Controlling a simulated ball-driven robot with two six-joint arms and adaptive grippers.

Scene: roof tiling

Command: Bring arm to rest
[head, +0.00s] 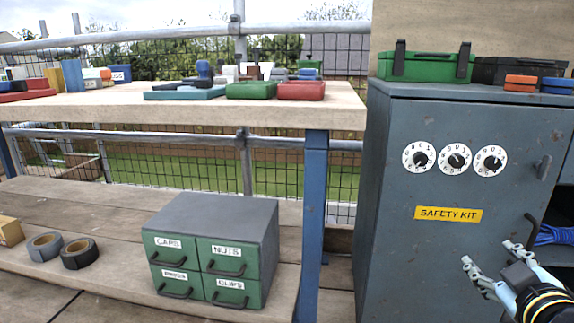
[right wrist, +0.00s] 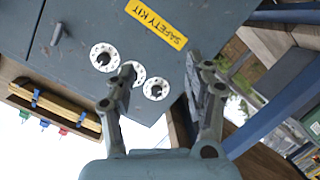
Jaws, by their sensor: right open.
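My right gripper (head: 490,262) is at the lower right of the head view, in front of the grey safety kit cabinet (head: 400,270). Its fingers are spread and nothing is between them. In the right wrist view the open fingers (right wrist: 165,85) point toward the cabinet front, with the dials behind them. My left gripper is not in view.
A wooden bench (head: 340,108) on blue legs holds trays and small parts. A grey cabinet with green drawers (head: 215,210) and two tape rolls (head: 79,254) stand on the lower shelf. A green case (head: 425,67) sits on the safety cabinet. Blue cable (head: 555,235) shows at the right edge.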

